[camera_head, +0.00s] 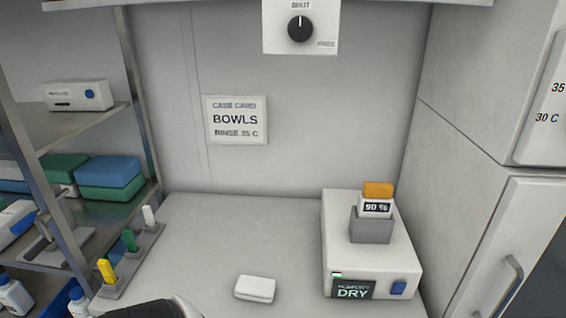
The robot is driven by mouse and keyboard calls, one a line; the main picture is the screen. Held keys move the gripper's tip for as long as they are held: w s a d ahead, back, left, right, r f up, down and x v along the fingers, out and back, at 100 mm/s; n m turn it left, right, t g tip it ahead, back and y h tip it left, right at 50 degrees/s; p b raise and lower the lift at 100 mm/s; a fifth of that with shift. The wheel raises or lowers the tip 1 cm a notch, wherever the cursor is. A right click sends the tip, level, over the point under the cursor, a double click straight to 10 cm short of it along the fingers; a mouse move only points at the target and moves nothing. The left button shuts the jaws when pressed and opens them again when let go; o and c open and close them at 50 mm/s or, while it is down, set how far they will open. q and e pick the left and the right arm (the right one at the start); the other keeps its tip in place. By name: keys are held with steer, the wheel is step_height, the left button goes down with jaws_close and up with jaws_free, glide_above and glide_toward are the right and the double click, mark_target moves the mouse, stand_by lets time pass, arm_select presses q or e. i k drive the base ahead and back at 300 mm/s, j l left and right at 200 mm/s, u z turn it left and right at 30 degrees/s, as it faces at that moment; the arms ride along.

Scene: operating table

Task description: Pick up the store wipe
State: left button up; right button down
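A small white folded pad (255,289), which looks like the wipe, lies flat on the pale counter (215,235) near the front, left of the white box. Nothing is touching it. Neither of my grippers is in view. A black and white rounded part, apparently of my own arm, shows at the bottom edge, left of the pad.
A white box marked DRY (340,258) bears a grey holder (371,226) with an orange-topped 90 % unit (377,198). Colored tabs (129,241) stand in a grey rack at left, beside metal shelves (95,125). A cabinet (510,245) bounds the right. The mid-counter is clear.

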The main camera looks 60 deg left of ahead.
mark_target(256, 289)
steer(key=u, duration=1.9)
steer(key=k+l+u, duration=0.2)
steer(key=l+u, duration=0.15)
steer(key=l, duration=0.2)
